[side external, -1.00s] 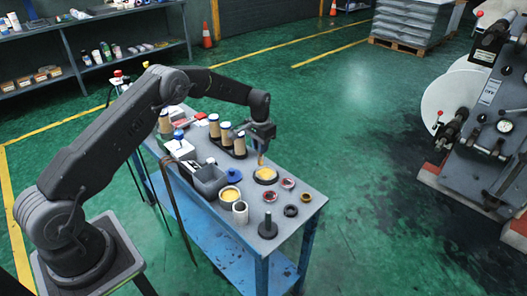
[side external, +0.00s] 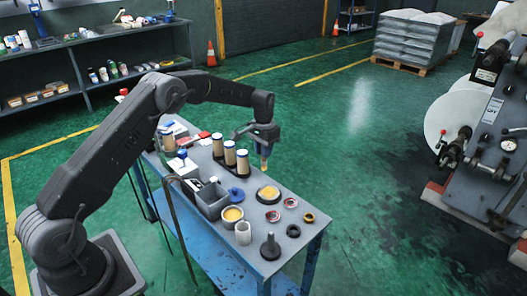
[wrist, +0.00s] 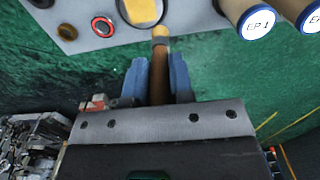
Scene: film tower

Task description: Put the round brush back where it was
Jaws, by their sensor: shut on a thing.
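My gripper (side external: 264,138) is shut on the round brush (wrist: 159,90), which has a brown handle. The brush points downward and its pale tip also shows in the side view (side external: 264,164). It hangs above the table's right edge, beyond the dark-rimmed round dish with yellow contents (side external: 268,193). The brush tip looks apart from that dish. In the wrist view the dish (wrist: 143,10) is partly cut off at the top edge. My blue fingers stand on both sides of the handle.
Three tan cylinders (side external: 229,153) stand in a row left of my gripper. A grey bin (side external: 212,203), a yellow-filled pot (side external: 233,215), a white cup (side external: 243,234), small rings (side external: 290,202) and a dark peg on a base (side external: 270,249) occupy the near table (side external: 300,245).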

